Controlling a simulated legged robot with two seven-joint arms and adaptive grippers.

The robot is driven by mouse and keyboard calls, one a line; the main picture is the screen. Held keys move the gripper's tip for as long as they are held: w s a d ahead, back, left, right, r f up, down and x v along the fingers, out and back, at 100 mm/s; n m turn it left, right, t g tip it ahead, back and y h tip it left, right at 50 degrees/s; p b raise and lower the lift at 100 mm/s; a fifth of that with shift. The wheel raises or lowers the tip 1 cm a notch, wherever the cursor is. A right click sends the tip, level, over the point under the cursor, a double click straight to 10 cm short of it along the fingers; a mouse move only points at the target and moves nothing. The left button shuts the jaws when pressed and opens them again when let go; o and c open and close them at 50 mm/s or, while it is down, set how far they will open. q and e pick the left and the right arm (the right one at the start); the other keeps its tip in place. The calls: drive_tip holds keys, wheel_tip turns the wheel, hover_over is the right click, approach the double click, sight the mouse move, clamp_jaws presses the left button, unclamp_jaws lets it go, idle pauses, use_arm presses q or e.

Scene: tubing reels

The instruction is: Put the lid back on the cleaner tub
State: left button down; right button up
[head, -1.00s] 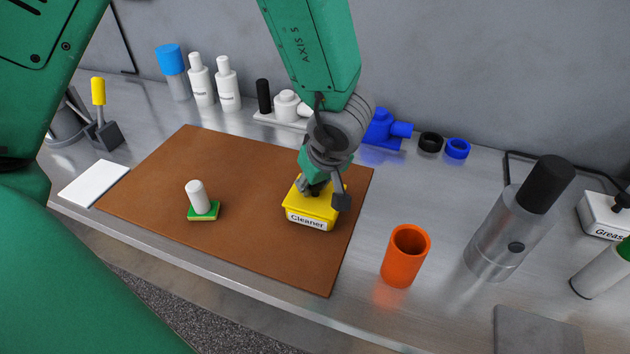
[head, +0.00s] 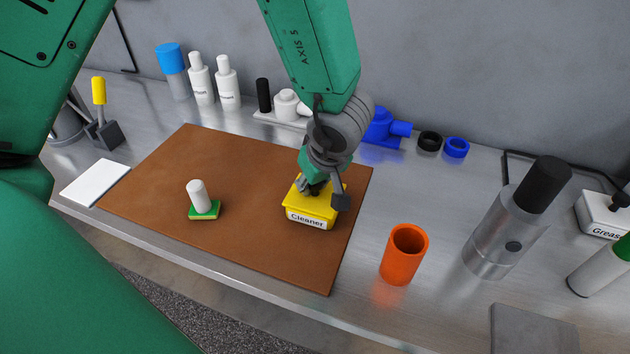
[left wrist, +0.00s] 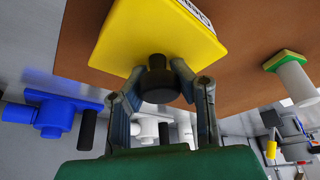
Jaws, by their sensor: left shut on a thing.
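The yellow cleaner tub (head: 312,217), with a white "Cleaner" label on its front, stands on the right part of the brown mat. The yellow lid (head: 298,196) sits on top of the tub, and its flat top fills the upper part of the left wrist view (left wrist: 160,35). My left gripper (head: 318,187) is directly over the lid. In the left wrist view its two fingers are closed around the lid's dark round knob (left wrist: 159,80). The gripper hides part of the lid from the head camera, so I cannot tell how exactly it is seated. My right gripper is not in view.
The brown mat (head: 250,250) carries a green pad with a white handle (head: 202,204) on its left. An orange cup (head: 404,254) and a clear cylinder with a black top (head: 510,230) stand right of the mat. Blue and white fittings line the wall. The mat's middle is free.

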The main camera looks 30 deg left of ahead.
use_arm(q)
drive_tip(key=c, duration=1.3)
unclamp_jaws()
drive_tip(key=o, duration=0.5)
drive_tip(key=shift+r+p, duration=3.55)
drive_tip(key=shift+p, duration=0.9)
clamp_jaws()
